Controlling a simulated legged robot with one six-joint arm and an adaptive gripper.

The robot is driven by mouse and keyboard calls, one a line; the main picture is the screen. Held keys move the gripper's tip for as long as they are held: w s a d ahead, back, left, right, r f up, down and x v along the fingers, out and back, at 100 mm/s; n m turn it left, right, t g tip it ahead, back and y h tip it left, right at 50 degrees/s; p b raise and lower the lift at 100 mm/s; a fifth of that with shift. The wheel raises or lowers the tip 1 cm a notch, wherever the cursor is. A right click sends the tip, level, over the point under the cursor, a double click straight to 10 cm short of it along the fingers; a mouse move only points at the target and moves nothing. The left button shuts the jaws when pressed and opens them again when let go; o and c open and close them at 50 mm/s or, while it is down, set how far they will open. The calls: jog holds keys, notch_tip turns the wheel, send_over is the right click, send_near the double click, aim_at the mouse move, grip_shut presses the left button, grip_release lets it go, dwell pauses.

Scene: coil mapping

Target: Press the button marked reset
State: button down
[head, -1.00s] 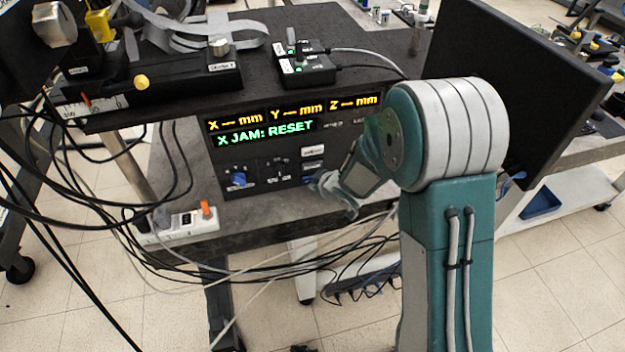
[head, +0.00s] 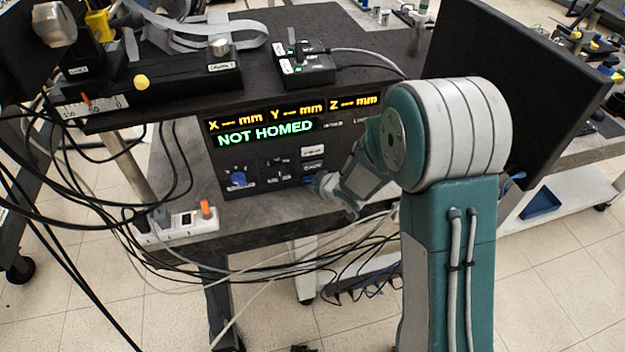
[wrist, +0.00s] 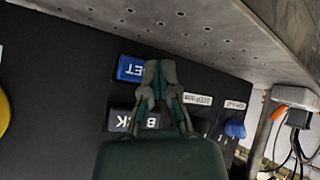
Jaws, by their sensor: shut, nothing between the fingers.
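The blue button (wrist: 129,68) is on the black panel in the wrist view. Only the letters "ET" of its label show, upside down; the rest is behind my fingers. My gripper (wrist: 160,68) is shut and empty, with its fingertips over the right part of this button. I cannot tell whether they touch it. In the head view my gripper (head: 320,184) is at the lower right of the panel (head: 215,165). The green display line (head: 265,134) reads "NOT HOMED", under yellow X, Y and Z readouts without numbers.
A black button (wrist: 120,120), partly hidden by my fingers, sits beside the blue one. A blue knob (head: 238,179) is on the panel's left. A grey shelf (wrist: 200,35) runs close along the panel. A monitor (head: 520,80) stands right of it; cables hang at left.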

jog(key=shift+s+d, duration=0.1)
jog(key=shift+s, duration=0.15)
jog(key=shift+s+d, duration=0.25)
jog(key=shift+s, duration=0.55)
jog(key=shift+s+d, duration=0.2)
jog(key=shift+s, duration=0.6)
jog(key=shift+s+d, duration=0.25)
jog(key=shift+s, duration=0.55)
jog(key=s+d+r+m+h, duration=0.25)
jog(key=d+r, duration=0.25)
jog(key=r, duration=0.3)
jog(key=s+d+r+m+h, duration=0.2)
jog(key=d+r+m+h, duration=0.1)
jog(key=d+r, duration=0.35)
jog(key=s+r+m, duration=0.1)
jog(key=s+r, duration=0.2)
jog(key=s, duration=0.3)
jog(key=s+d+r+m+g, duration=0.1)
jog(key=s+r+m, duration=0.1)
jog(key=s, duration=0.4)
jog(key=s+d+r+m+g, duration=0.1)
jog(key=s+r+m, duration=0.1)
jog(key=s+r, duration=0.2)
jog(key=s, duration=0.3)
jog(key=shift+d+r, duration=0.15)
jog(key=shift+r, duration=0.15)
